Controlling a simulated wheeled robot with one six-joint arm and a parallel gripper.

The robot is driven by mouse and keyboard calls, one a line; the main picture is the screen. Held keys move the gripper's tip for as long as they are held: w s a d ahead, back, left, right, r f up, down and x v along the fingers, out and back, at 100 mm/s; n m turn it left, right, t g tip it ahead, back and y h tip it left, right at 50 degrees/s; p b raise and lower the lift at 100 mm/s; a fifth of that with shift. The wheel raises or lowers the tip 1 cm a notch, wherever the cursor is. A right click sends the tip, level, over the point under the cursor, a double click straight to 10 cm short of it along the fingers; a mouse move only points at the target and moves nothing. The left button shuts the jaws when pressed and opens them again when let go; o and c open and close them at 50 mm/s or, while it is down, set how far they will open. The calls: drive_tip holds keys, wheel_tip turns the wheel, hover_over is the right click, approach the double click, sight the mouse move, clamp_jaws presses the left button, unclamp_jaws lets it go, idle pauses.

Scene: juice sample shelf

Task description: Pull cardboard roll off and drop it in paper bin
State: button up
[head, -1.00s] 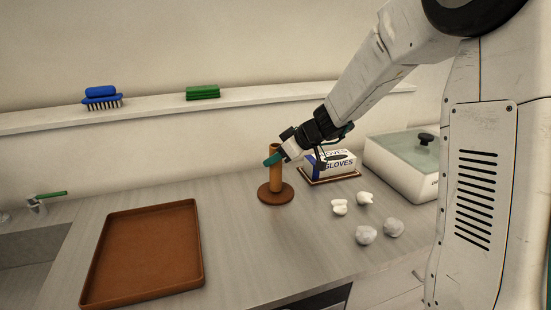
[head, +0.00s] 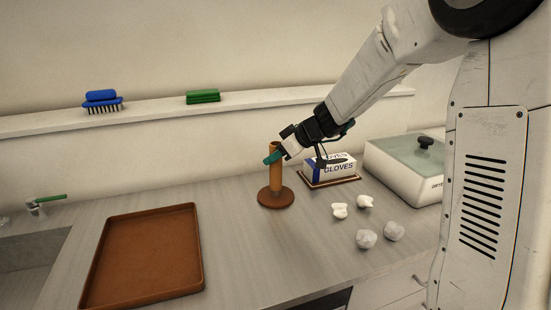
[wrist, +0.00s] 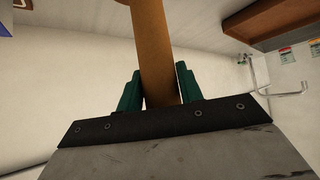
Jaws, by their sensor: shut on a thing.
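The cardboard roll (head: 276,177) stands upright on a round brown base (head: 276,201) on the counter. My gripper (head: 272,158) reaches it from the right and is shut on its upper part. In the wrist view the roll (wrist: 152,45) runs between the two green fingers (wrist: 158,92), one on each side of it. Any post inside the roll is hidden. I see no paper bin in these frames.
A brown tray (head: 198,270) lies at the left front. A gloves box (head: 330,168), several crumpled white pieces (head: 366,239) and a lidded white container (head: 400,172) are to the right. A shelf holding a blue brush (head: 101,100) and green sponge (head: 203,97) runs behind.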

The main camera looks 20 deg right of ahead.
wheel_tip(320, 180, up, 12)
idle(2.6)
drive_tip(key=shift+a, duration=0.1)
idle(0.5)
